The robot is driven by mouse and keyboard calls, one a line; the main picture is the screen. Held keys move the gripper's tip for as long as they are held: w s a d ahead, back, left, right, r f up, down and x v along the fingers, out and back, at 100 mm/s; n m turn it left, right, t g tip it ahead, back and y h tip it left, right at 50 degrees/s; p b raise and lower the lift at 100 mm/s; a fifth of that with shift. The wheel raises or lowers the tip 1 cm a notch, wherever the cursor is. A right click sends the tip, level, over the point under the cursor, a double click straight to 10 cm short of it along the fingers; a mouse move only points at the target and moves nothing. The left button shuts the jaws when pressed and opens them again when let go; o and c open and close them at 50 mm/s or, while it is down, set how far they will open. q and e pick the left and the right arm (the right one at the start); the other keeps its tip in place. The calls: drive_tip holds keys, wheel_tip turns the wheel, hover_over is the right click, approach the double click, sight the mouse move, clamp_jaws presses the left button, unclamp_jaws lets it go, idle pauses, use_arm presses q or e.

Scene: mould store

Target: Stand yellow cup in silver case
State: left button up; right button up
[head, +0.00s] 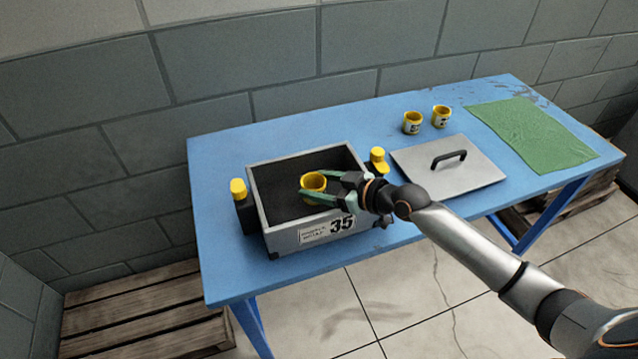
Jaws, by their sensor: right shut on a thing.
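The silver case (285,240) stands open on the blue table, with a dark inside and the number 35 on its front. A yellow cup (314,181) is upright inside the case's opening, towards its right front part. My right gripper (322,189) reaches in over the case's right wall, its green fingers shut on this cup. The cup's lower part is hidden by the fingers and the case wall, so I cannot tell if it touches the case floor. Two more yellow cups (412,123) (441,116) stand on the table at the back. My left gripper is not in view.
A silver lid (470,178) with a black handle lies right of the case. A green cloth (530,135) covers the table's right end.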

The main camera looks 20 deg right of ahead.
drive_tip(key=o, duration=1.4)
drive_tip(key=shift+f, duration=0.1)
drive_tip(key=shift+c, duration=0.2)
drive_tip(key=shift+r+p, duration=0.6)
drive_tip(key=v, duration=1.2)
